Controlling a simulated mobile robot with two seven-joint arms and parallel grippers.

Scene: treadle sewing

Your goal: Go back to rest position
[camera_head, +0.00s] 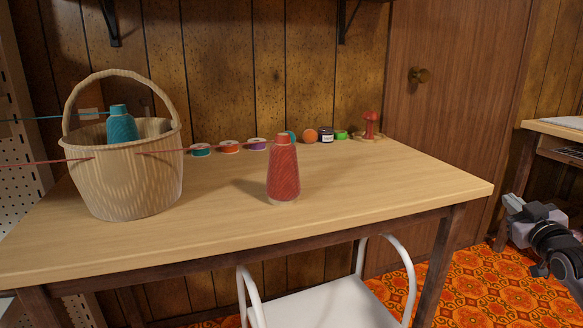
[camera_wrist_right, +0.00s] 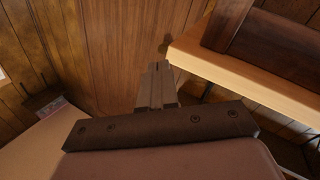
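My right gripper (camera_head: 513,203) is off the right end of the wooden table, above the orange patterned floor, apart from everything on the table. In the right wrist view its two fingers (camera_wrist_right: 158,84) lie side by side with nothing seen between them. My left gripper is in neither view. A red thread cone (camera_head: 283,172) stands upright on the table (camera_head: 350,200). A teal thread cone (camera_head: 121,126) is inside the wicker basket (camera_head: 128,180) at the left, its lower part hidden by the rim.
A teal thread and a red thread run in from the left. Several small spools and jars line the table's back, with a red pincushion-like item (camera_head: 370,124) at the far end. A white chair (camera_head: 325,305) stands in front. Another table (camera_head: 560,130) is at right.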

